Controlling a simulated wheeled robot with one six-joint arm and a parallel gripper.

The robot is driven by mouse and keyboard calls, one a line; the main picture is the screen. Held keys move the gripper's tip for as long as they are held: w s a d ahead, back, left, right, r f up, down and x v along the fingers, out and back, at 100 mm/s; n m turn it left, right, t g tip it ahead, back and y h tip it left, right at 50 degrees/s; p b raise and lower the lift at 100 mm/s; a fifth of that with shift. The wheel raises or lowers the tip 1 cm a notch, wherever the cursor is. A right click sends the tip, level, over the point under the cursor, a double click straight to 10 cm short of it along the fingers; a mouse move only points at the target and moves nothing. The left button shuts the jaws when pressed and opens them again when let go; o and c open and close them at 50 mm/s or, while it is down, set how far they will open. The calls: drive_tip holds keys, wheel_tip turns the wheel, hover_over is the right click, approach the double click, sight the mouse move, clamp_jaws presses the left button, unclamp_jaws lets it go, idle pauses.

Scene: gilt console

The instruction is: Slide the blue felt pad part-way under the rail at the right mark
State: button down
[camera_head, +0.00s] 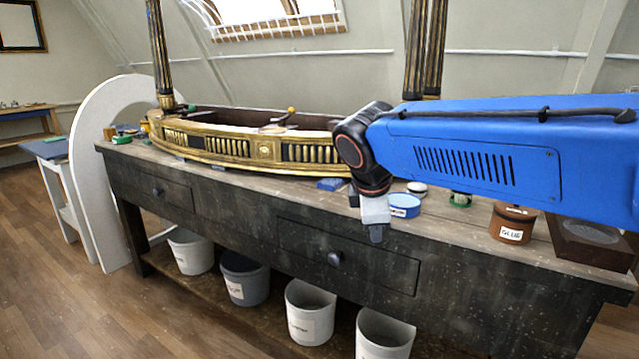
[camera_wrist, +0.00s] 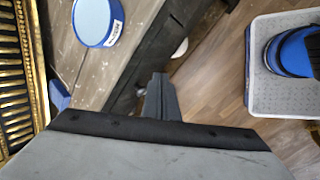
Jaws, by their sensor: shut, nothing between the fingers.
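The blue felt pad (camera_head: 331,184) lies on the bench top at the front lower edge of the gilt rail (camera_head: 225,148), near my arm. It also shows in the wrist view (camera_wrist: 58,96), close beside the rail (camera_wrist: 14,90). I cannot tell whether any of it is under the rail. My gripper (camera_head: 376,236) points down at the bench's front edge, to the right of the pad and apart from it. Its fingers are shut and empty, and they show in the wrist view (camera_wrist: 160,84). I cannot make out the right mark.
A round blue-sided tin (camera_head: 404,206) stands on the bench just right of my gripper. A brown glue pot (camera_head: 511,222) and a dark block (camera_head: 588,240) are farther right. Several buckets (camera_head: 310,312) stand on the shelf below. Bare bench top lies in front of the rail.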

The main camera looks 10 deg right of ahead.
sight(328, 183)
drive_tip(key=w+a+r+n+t+h, duration=0.1)
drive_tip(key=w+a+r+n+h, duration=0.1)
drive_tip(key=w+a+r+n, duration=0.55)
drive_tip(key=w+a+r+n+t+h, duration=0.1)
drive_tip(key=w+a+r+n, duration=0.1)
drive_tip(key=w+a+n, duration=0.6)
drive_tip(key=w+d+f+m, duration=0.1)
drive_tip(key=w+d+f, duration=0.2)
drive_tip(key=w+d+f+m, duration=0.2)
drive_tip(key=w+d+f, duration=0.1)
drive_tip(key=f, duration=0.1)
drive_tip(key=shift+w, duration=0.25)
drive_tip(key=shift+w+d+f, duration=0.15)
drive_tip(key=shift+w+d, duration=0.4)
drive_tip(key=shift+w, duration=0.05)
drive_tip(key=shift+w+d+f, duration=0.15)
drive_tip(key=shift+w+d, duration=0.8)
drive_tip(key=shift+w, duration=0.05)
drive_tip(key=shift+w+d, duration=1.2)
drive_tip(key=shift+d, duration=0.05)
drive_tip(key=shift+a, duration=0.1)
